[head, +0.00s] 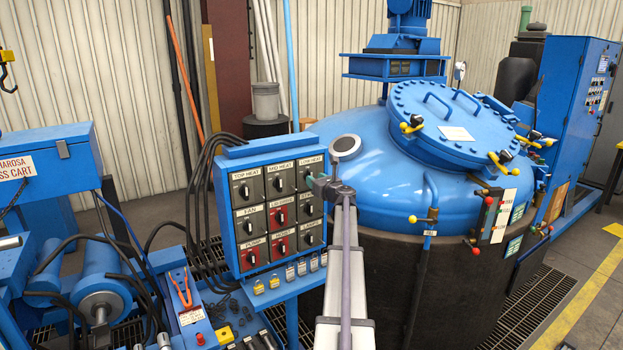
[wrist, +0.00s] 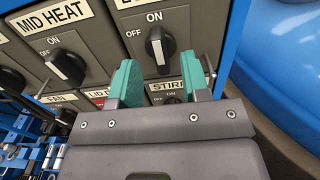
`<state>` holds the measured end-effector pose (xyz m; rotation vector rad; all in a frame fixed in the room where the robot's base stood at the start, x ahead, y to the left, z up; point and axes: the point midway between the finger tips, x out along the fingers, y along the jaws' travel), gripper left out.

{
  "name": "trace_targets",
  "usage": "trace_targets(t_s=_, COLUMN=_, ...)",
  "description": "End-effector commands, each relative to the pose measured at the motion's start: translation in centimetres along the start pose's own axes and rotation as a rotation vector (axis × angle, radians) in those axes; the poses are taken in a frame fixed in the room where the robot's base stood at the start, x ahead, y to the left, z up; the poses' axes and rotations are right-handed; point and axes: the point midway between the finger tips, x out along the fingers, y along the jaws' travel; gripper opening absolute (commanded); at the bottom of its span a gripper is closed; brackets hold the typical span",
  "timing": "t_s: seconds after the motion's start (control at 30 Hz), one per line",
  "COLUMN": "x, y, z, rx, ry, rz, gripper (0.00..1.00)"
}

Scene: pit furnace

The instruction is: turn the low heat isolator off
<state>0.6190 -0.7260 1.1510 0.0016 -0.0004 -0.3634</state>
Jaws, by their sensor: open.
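The low heat isolator (wrist: 160,47) is a black rotary knob with a white mark on a dark square plate. In the wrist view its mark stands nearly upright, towards ON, with OFF to the left. In the head view the low heat plate (head: 309,168) is at the top right of the switch panel, its knob partly hidden by my gripper (head: 321,187). My gripper's teal fingers (wrist: 158,72) are open and empty. The knob appears between and just beyond the fingertips, with no visible contact.
The mid heat knob (wrist: 66,67) is left of the fingers, and the stirrer switch (wrist: 170,97) is just below, partly hidden. Red-plated switches (head: 279,210) sit in the middle column. The blue furnace vessel (head: 385,190) stands close on the right.

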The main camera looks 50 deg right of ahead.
Motion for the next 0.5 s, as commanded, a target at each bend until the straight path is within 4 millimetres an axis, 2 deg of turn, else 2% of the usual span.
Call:
trace_targets(t_s=0.03, x=1.4, y=-0.2, z=0.0, rx=0.0, ry=0.0, rz=0.0, gripper=0.43)
trace_targets(t_s=0.17, x=3.2, y=-0.1, z=0.0, rx=-0.001, ry=0.0, rz=0.001, gripper=0.43)
trace_targets(t_s=0.4, x=3.4, y=0.0, z=0.0, rx=-0.001, ry=0.0, rz=0.0, gripper=0.43)
trace_targets(t_s=0.5, x=3.4, y=0.0, z=0.0, rx=-0.001, ry=0.0, rz=0.0, gripper=0.35)
